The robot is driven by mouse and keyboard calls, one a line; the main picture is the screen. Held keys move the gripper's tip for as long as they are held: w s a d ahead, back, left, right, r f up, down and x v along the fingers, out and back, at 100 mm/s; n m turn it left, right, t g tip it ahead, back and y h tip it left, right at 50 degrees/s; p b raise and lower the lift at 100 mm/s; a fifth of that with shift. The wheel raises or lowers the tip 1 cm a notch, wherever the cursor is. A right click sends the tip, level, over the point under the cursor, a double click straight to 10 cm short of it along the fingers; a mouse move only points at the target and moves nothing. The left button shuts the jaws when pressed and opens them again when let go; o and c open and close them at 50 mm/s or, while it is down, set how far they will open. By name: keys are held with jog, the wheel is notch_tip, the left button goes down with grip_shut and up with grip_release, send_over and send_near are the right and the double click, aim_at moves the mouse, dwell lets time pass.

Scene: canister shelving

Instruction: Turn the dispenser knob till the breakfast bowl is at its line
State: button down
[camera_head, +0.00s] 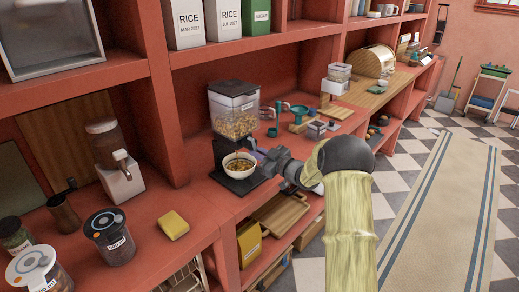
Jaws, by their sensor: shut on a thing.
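The cereal dispenser (234,118) stands on the red shelf left of centre. Its clear hopper is part full of brown-yellow flakes under a dark lid. The white breakfast bowl (239,170) sits upright on the dispenser's black base (236,184), under the outlet. Flakes show inside the bowl; its line is too small to make out. My gripper (257,155) reaches in from the right and is shut on the knob at the dispenser's right front, beside the bowl. The knob is mostly hidden by the fingers, and its turn cannot be read.
A second dispenser (121,174), a dark grinder (63,211), lidded jars (109,241) and a yellow sponge (173,225) stand to the left. Teal utensils and small containers (316,129) lie behind my gripper. A shelf upright (157,95) is left of the dispenser.

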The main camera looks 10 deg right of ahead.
jog(key=shift+a+r+m, duration=0.3)
jog(key=shift+r+m, duration=0.2)
jog(key=shift+r, duration=0.2)
jog(key=c, duration=1.1)
grip_release()
jog(key=shift+d+f, duration=0.15)
jog(key=shift+f, duration=0.15)
jog(key=b+v, duration=0.2)
jog(key=v, duration=1.5)
jog(key=shift+s+f+b, duration=0.2)
jog(key=shift+b, duration=0.2)
jog(key=shift+d, duration=0.1)
